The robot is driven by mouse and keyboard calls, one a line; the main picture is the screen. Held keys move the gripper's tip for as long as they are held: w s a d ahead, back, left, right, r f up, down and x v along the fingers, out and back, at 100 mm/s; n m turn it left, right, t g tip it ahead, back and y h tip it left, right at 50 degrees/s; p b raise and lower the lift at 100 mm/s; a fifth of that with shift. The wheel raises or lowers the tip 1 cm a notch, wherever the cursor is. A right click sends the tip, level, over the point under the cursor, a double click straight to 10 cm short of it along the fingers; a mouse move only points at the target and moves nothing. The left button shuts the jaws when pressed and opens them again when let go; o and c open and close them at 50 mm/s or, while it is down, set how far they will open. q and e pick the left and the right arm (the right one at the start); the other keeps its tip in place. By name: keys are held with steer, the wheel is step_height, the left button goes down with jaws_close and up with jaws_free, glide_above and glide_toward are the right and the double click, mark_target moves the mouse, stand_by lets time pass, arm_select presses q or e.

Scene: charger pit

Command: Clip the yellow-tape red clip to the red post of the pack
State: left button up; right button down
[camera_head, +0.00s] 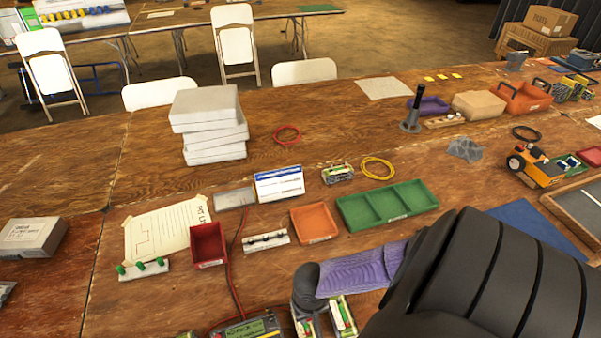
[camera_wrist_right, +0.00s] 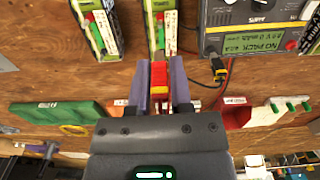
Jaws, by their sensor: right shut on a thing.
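The red clip with yellow tape (camera_wrist_right: 159,75) is between the purple fingers of my right gripper (camera_wrist_right: 160,82), which is shut on it. In the head view my right gripper (camera_head: 340,277) is low at centre, over the near packs; the clip is hidden there. One pack (camera_wrist_right: 160,28) lies straight beyond the clip in the wrist view, apart from it. A second pack (camera_wrist_right: 96,28) lies to its left. Both also show in the head view, at the bottom (camera_head: 342,316) and (camera_head: 304,322). My left gripper is out of view.
A charger (camera_wrist_right: 262,32) reading "NO PACK" stands beside the packs, with a black, yellow-banded clip (camera_wrist_right: 220,72) on a lead. A red bin (camera_head: 208,246), an orange tray (camera_head: 314,223) and a green tray (camera_head: 388,205) stand farther back. Red leads cross the table near the charger.

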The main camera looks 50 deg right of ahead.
mark_target(308, 330)
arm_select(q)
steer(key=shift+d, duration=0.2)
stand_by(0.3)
arm_select(e)
steer(key=shift+f+b, duration=0.3)
steer(key=shift+f, duration=0.2)
steer(key=shift+f+b, duration=0.55)
steer(key=shift+f, duration=0.2)
step_height(308, 330, down, 3)
steer(key=shift+r+b, duration=0.1)
steer(key=shift+b, duration=0.95)
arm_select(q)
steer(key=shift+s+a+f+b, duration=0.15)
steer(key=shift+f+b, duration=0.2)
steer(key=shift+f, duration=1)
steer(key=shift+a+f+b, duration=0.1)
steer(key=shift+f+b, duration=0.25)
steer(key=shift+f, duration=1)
arm_select(e)
steer(key=shift+f, duration=0.95)
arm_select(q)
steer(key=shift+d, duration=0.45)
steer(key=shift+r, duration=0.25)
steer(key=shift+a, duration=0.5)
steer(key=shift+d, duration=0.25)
arm_select(e)
steer(key=shift+f, duration=0.15)
